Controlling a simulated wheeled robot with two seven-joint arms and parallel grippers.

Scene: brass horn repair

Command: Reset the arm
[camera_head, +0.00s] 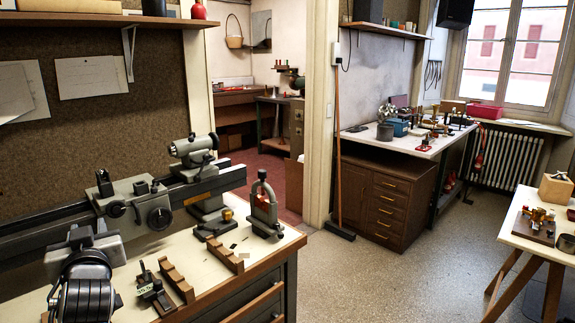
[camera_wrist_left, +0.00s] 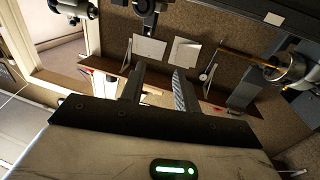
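My left arm rises at the lower left of the head view, in front of the lathe. Its left gripper (camera_head: 86,236) is at the upper end, pointing away toward the wall, and is partly hard to make out against the lathe. In the left wrist view the two fingers of the left gripper (camera_wrist_left: 158,88) stand apart with nothing between them, so it is open and empty. That view appears upside down, with the papers (camera_wrist_left: 150,48) on the wall beyond the fingers. My right arm and gripper are not in view.
A lathe (camera_head: 160,205) runs along the left bench (camera_head: 225,290). Wooden blocks (camera_head: 176,282) and a small clamp-like frame (camera_head: 264,208) stand on that bench. A table (camera_head: 535,235) with brass parts is at right. The floor (camera_head: 400,275) between them is clear.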

